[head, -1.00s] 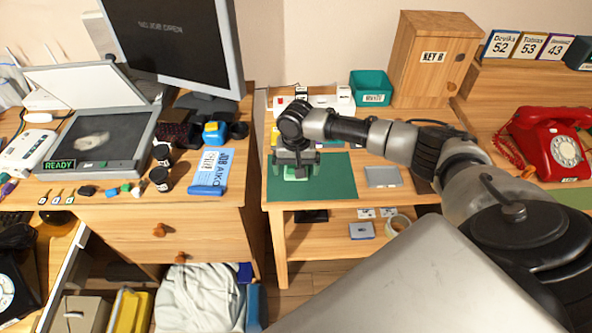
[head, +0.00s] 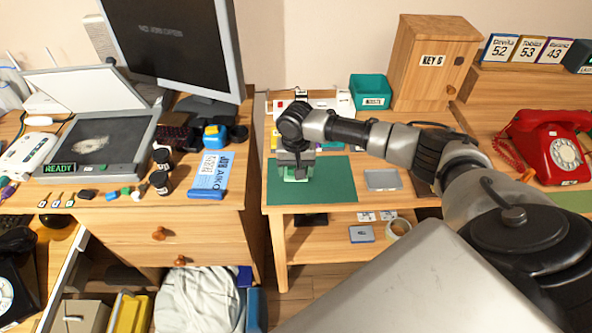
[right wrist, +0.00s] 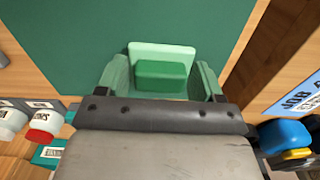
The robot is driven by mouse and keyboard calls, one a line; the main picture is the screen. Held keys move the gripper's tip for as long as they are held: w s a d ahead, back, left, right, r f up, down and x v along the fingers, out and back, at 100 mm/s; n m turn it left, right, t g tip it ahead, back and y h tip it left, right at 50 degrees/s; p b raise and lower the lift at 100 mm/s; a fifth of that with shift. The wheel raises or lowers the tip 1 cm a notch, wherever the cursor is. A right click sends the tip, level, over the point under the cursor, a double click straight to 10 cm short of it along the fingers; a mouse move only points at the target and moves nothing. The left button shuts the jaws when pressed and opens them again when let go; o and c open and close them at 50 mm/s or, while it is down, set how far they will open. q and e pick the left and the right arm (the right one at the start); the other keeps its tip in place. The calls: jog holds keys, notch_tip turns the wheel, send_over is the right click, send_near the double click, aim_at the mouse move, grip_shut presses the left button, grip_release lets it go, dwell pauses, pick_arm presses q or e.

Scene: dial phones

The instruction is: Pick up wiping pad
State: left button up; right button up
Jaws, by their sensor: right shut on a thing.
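The wiping pad (right wrist: 160,76) is a light green plate with a darker green block on it. In the right wrist view it sits between the two fingers of my right gripper (right wrist: 163,84), over the green mat (right wrist: 80,40). In the head view my right gripper (head: 296,164) points down at the left part of the mat (head: 335,180), shut on the pad, whose green (head: 297,174) shows just below. I cannot tell whether the pad still touches the mat. My left gripper is not in view.
A grey tray (head: 383,180) lies right of the mat. A teal bin (head: 370,91) and the wooden KEY B cabinet (head: 434,66) stand behind. A red phone (head: 552,150) is at the right. The mat's right half is clear.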

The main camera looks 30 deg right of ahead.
notch_tip(320, 180, up, 3)
jog(key=s+r, duration=0.7)
jog(key=s, duration=0.4)
jog(key=shift+s+d+p, duration=0.35)
jog(key=shift+d, duration=0.05)
jog(key=shift+r, duration=0.1)
